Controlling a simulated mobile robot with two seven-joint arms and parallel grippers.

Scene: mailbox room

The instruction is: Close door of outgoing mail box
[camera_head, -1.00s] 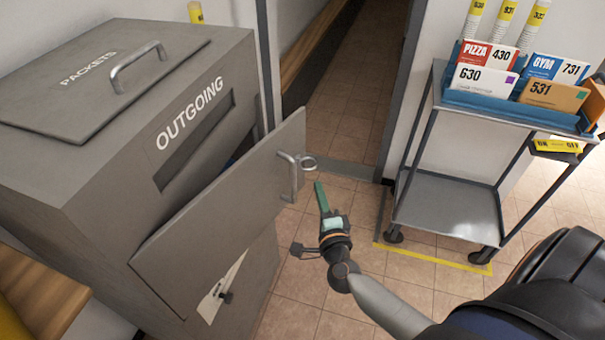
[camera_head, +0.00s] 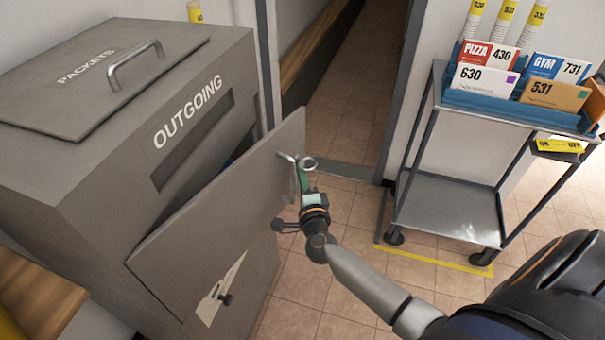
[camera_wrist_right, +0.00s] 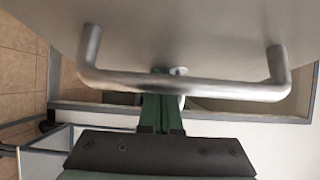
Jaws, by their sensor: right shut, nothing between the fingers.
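The grey outgoing mail box (camera_head: 75,205) stands at the left. Its door (camera_head: 215,200) hangs ajar below the OUTGOING slot, with a dark gap behind its upper edge. The door has a metal bar handle (camera_head: 291,178) near its right end, with a small ring beside it. My right gripper (camera_head: 305,178) is shut and empty at the handle. In the right wrist view, the green fingers (camera_wrist_right: 160,112) reach up to the handle bar (camera_wrist_right: 185,86), which crosses in front of their tips. I cannot tell whether they touch it. My left gripper is not in view.
A PACKETS lid (camera_head: 100,85) with a handle tops the box. A wheeled metal cart (camera_head: 445,205) with mail in a blue tray (camera_head: 515,107) stands at the right. A wooden bench (camera_head: 35,290) is at lower left.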

